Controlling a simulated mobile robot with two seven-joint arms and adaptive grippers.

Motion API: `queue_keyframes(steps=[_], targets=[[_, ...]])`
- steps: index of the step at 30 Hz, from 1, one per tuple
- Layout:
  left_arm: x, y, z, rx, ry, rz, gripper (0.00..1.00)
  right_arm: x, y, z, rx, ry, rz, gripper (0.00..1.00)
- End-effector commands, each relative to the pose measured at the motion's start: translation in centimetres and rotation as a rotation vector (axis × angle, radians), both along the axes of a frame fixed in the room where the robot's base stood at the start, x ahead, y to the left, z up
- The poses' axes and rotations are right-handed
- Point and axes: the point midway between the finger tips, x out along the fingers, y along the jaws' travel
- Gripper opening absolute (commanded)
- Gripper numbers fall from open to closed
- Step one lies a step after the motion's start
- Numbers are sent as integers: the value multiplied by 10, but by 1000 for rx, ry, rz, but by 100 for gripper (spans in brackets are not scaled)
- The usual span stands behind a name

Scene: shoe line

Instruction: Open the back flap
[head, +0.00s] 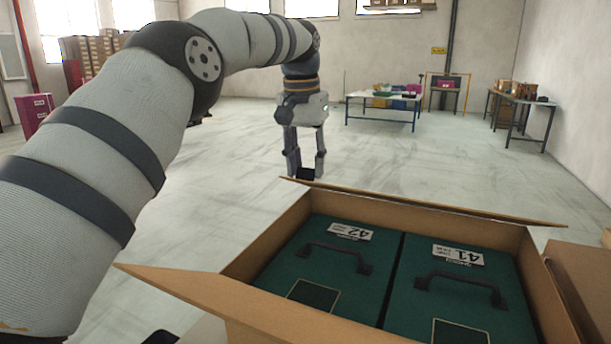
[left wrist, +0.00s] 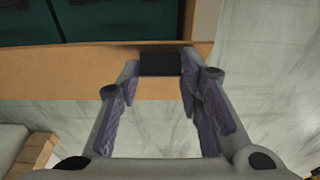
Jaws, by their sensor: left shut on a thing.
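The open brown cardboard carton (head: 270,243) stands at the lower right of the head view. Its back flap (head: 440,206) shows as a thin strip along the far edge, leaning outward; its brown face shows in the left wrist view (left wrist: 70,88). A black tab (left wrist: 160,64) sits on this flap; it also shows in the head view (head: 305,174). My left gripper (head: 304,166) points down at the left end of the back flap. Its fingers are shut on the black tab (left wrist: 160,80). My right gripper is not in view.
Two green shoe boxes (head: 385,262) with dark handles and labels 42 and 41 lie inside the carton. The near-left flap (head: 190,293) and right flap (head: 572,300) spread outward. Open floor (head: 450,160) lies behind the carton. Tables (head: 380,98) stand far back.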

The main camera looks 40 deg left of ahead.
Motion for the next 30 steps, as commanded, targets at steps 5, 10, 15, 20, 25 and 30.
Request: queue_keyframes(steps=[5,10,15,20,25,30], targets=[[3,1,2,3,-15,1,0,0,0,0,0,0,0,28],[3,1,1,2,-14,2,53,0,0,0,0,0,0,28],[2,1,1,1,-10,2,53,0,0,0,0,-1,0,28],[1,0,1,1,-9,2,53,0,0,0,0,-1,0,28],[0,0,0,0,-8,2,53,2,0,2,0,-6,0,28],[-14,-3,-10,-3,-11,1,53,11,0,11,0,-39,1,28]])
